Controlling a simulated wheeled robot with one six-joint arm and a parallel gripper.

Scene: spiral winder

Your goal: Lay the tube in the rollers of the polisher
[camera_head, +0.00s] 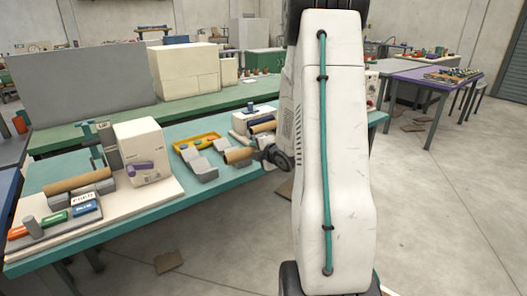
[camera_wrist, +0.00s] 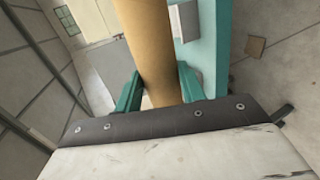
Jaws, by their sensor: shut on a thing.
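My gripper (camera_head: 268,155) is at the right part of the teal workbench, partly hidden behind my own white arm. It is shut on a brown cardboard tube (camera_head: 238,156), which points left. In the wrist view the tube (camera_wrist: 147,45) runs between the two teal fingers (camera_wrist: 156,92). Grey blocks (camera_head: 203,172) stand on the bench just left of and below the held tube; I cannot tell whether it touches them. I cannot tell for certain which device is the polisher, and no rollers show clearly.
A yellow tray (camera_head: 183,157) holds small parts. A white device with a blue knob (camera_head: 250,115) stands behind my gripper, with another brown piece (camera_head: 263,127).

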